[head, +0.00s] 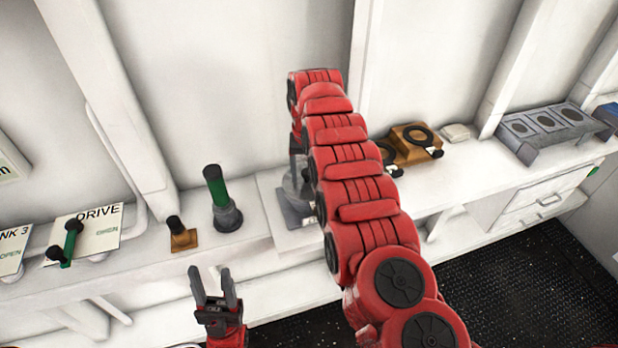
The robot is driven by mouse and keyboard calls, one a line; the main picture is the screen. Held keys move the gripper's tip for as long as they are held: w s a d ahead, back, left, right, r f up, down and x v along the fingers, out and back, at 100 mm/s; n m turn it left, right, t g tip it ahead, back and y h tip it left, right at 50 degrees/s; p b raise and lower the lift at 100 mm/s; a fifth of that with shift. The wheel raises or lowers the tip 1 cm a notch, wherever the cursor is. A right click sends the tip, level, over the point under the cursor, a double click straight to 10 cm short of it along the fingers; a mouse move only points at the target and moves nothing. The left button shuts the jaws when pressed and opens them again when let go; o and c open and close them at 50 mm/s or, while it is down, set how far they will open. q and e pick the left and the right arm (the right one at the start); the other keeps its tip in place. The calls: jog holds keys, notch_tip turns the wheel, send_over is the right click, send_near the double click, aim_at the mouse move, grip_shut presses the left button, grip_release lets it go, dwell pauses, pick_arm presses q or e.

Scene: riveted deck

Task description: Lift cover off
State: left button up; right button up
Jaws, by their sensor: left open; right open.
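No part is plainly marked as the cover. A grey rounded piece (297,188) stands on a pale grey base (272,208) on the shelf, partly hidden behind my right arm. My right arm reaches over it. Dark parts of what looks like my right gripper (297,146) show just above the grey piece, beside the arm; its fingertips are mostly hidden, and I cannot tell whether they touch the piece. My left gripper (216,284) is open and empty, fingers pointing up, in front of the shelf and apart from everything on it.
Left of the base stand a green-handled post (217,187) and a small brass-based knob (179,230). A DRIVE panel (92,228) with a green lever lies further left. Drawers (535,203) sit below.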

jog(key=shift+a, duration=0.2)
jog(key=c, duration=0.8)
jog(key=shift+d, duration=0.1)
grip_shut()
